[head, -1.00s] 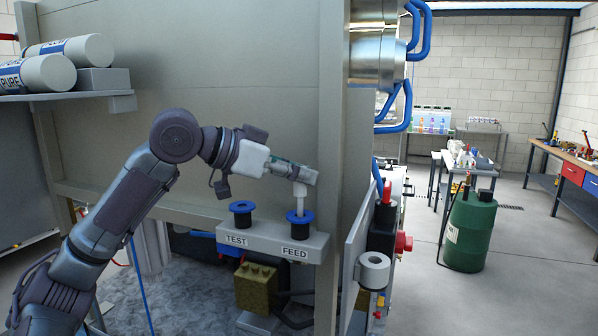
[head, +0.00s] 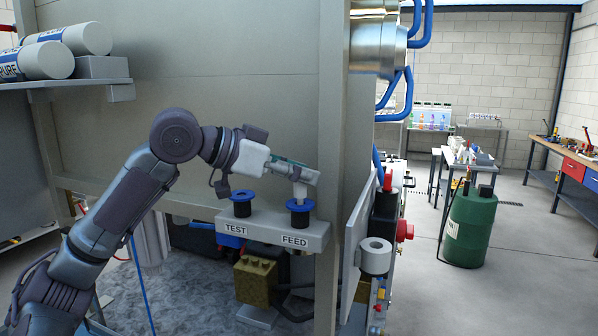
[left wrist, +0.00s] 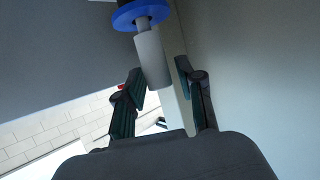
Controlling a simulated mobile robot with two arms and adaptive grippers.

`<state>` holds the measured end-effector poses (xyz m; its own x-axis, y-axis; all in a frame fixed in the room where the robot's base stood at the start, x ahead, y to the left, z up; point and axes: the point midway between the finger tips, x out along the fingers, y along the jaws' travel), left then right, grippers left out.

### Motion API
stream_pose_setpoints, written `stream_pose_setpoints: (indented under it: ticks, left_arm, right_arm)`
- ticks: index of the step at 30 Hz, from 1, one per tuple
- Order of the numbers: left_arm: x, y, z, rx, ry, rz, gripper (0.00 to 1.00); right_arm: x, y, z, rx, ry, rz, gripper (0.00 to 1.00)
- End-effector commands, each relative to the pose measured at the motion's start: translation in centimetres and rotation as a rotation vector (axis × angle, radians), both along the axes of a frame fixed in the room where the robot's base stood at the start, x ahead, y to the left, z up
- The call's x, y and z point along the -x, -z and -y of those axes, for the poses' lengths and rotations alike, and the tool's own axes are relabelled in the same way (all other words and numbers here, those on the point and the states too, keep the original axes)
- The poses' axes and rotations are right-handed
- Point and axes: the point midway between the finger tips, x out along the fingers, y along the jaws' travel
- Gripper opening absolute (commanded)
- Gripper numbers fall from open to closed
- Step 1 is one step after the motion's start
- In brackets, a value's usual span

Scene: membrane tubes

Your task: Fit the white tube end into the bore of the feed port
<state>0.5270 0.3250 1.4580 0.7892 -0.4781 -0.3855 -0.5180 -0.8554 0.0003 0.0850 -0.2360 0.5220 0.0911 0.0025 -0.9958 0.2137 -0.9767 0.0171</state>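The feed port (head: 300,206) is a black port with a blue rim, above the FEED label on a grey bracket (head: 262,229). The white tube end (head: 300,189) stands roughly upright at its mouth. My left gripper (head: 304,174) is shut on the tube just above the port. In the left wrist view the white tube (left wrist: 152,60) lies between the fingertips (left wrist: 160,80). Its narrower end reaches the blue rim (left wrist: 140,14); how deep it sits in the bore is hidden. My right gripper is not in view.
A like blue-rimmed test port (head: 241,203) stands left of the feed port. A metal frame post (head: 333,180) rises close to the right. A brass-coloured block (head: 256,281) lies below the bracket. White cylinders (head: 84,38) rest on a shelf at upper left.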

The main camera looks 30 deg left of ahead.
Motion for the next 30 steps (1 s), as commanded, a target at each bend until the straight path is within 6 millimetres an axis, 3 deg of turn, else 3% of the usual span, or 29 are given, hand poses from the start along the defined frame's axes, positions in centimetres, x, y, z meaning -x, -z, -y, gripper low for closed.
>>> stream_pose_setpoints:
  ticks: [14,24,30]
  left_arm:
    - [0.6,-0.3,-0.5,0.0,-0.002,-0.001,0.52]
    - [6.0,-2.8,-3.7,-0.005,-0.006,-0.005,0.52]
    - [7.4,-3.5,-4.5,0.0,-0.001,-0.004,0.52]
  right_arm:
    - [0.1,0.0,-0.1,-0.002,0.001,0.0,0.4]
    - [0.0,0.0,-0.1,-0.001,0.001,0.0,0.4]
    - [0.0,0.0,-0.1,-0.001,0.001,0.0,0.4]
